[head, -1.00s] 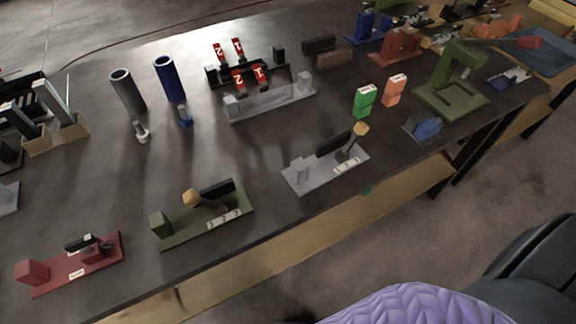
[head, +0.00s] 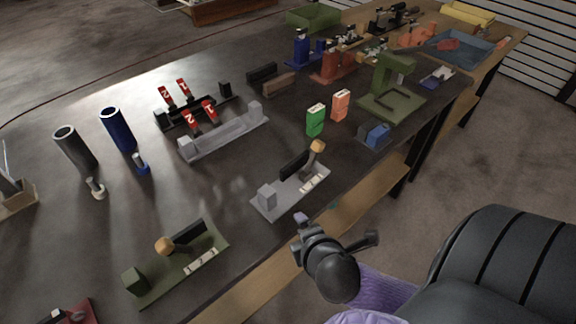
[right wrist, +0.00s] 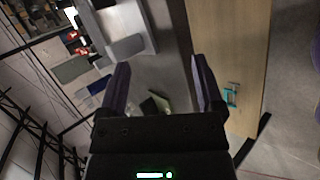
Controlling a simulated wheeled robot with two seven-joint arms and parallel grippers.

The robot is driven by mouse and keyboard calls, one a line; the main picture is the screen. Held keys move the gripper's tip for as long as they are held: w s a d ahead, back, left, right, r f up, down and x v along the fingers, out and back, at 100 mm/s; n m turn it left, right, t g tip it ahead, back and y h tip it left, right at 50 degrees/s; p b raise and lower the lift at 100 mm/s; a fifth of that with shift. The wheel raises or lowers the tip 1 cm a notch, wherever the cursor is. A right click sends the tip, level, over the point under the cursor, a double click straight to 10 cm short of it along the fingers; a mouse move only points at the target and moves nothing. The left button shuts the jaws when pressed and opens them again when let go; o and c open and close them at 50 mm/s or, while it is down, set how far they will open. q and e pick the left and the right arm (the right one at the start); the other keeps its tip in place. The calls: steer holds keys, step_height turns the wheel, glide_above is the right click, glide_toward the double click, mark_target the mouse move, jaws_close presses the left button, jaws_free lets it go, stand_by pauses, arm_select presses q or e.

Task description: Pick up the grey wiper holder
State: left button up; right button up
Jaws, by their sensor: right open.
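Two grey pieces could be the wiper holder; I cannot tell which from looks alone. One is a light grey base with an end block, a dark clamp and a wooden-knobbed lever (head: 284,196), near the front table edge. The other is a long grey bar with a block at each end (head: 222,137), farther back. My right gripper (head: 301,220) is at the front table edge, just in front of the knobbed base and apart from it. In the right wrist view its purple fingers are open and empty, with a grey base (right wrist: 148,24) ahead. My left gripper is out of view.
A green base with a lever (head: 180,270) stands front left. Grey (head: 75,148) and blue (head: 118,130) tubes stand at left. Green (head: 316,119) and orange (head: 341,105) boxes stand right of the grey pieces. Bare table lies between the tubes and the knobbed base.

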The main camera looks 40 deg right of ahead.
mark_target(272, 196)
steer(key=w+n+t+y, duration=0.1)
steer(key=n, duration=0.5)
steer(key=w+r+n+t+y, duration=0.1)
steer(key=w+n+t, duration=0.1)
steer(key=n, duration=0.4)
steer(key=w+d+r+n+t+y, duration=0.1)
steer(key=w+n, duration=0.1)
steer(key=n, duration=0.4)
steer(key=shift+r+y, duration=0.25)
steer(key=shift+y, duration=0.15)
steer(key=n+y, duration=0.1)
steer(key=n, duration=0.2)
steer(key=shift+f, duration=0.2)
steer(key=shift+n+y, duration=0.3)
steer(key=shift+n, duration=0.5)
steer(key=b+x, duration=0.2)
steer(key=x, duration=0.8)
steer(key=shift+d, duration=0.1)
jaws_close()
steer(key=shift+r, duration=0.1)
